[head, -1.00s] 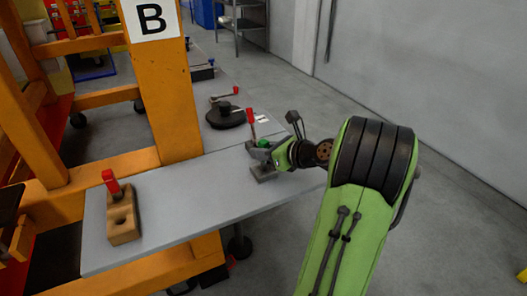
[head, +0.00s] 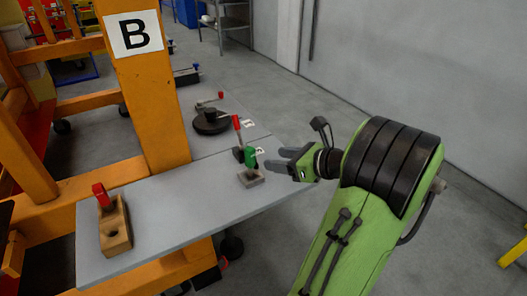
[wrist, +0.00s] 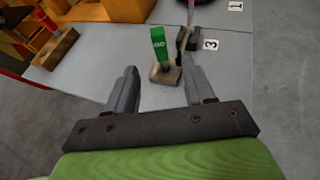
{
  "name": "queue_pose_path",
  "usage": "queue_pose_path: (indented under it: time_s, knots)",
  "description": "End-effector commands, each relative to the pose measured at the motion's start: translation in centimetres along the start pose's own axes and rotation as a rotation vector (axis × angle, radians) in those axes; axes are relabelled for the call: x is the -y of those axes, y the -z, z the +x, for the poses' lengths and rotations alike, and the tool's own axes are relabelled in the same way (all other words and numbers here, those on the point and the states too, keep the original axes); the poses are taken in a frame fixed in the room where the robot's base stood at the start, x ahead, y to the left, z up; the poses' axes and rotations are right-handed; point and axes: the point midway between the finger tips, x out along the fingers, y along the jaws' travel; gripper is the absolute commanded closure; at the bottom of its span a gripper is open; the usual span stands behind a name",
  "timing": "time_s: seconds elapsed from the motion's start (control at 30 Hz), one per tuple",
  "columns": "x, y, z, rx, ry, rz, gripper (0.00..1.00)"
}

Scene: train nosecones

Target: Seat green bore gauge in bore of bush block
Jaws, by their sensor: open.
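The green bore gauge (head: 250,156) stands upright on a small grey-brown block (head: 252,179), which looks like the bush block, near the right edge of the grey table. In the wrist view the gauge (wrist: 158,44) shows a "GO" mark and its lower end meets the top of the block (wrist: 165,76). Its pin is hidden, so how deep it sits in the bore cannot be told. My gripper (head: 285,161) is open and empty, just right of the block, fingers pointing at it. In the wrist view the gauge is between and beyond the fingertips, apart from both.
A wooden block (head: 116,230) with an open hole and a red-handled piece (head: 101,195) stands at the table's left. A red-handled tool (head: 237,125) stands close behind the gauge. A round dark fixture (head: 210,122) is farther back. An orange post (head: 150,90) rises behind the table.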

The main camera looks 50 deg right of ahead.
Motion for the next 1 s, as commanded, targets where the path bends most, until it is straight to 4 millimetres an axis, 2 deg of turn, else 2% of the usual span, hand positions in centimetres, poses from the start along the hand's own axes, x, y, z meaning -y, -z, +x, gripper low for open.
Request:
queue_pose_path:
  time_s: [0.1,0.23,0.3,0.37,0.43,0.53,0.63,0.7,0.8,0.83,0.9,1.0]
  knots:
    - [0.0,-0.1,-1.0,0.001,0.000,-0.001,0.47]
    - [-0.2,0.0,-1.0,-0.003,-0.005,-0.012,0.47]
    - [-1.4,-0.4,0.0,-0.033,-0.033,-0.090,0.47]
    - [-3.7,-0.9,1.4,-0.086,-0.086,-0.241,0.47]
    - [-7.5,-1.5,3.3,-0.165,-0.177,-0.505,0.47]
    - [-13.7,-1.7,4.6,-0.260,-0.340,-0.958,0.47]
    - [-19.7,-1.2,4.0,-0.307,-0.522,-1.445,0.47]
    - [-23.3,-0.6,2.3,-0.307,-0.653,-1.801,0.47]
    - [-26.8,0.7,-1.1,-0.261,-0.823,-2.280,0.47]
    - [-27.4,1.0,-2.1,-0.242,-0.865,-2.401,0.47]
    - [-28.1,1.9,-4.1,-0.194,-0.943,-2.630,0.47]
    - [-28.4,2.6,-5.9,-0.141,-1.008,-2.826,0.47]
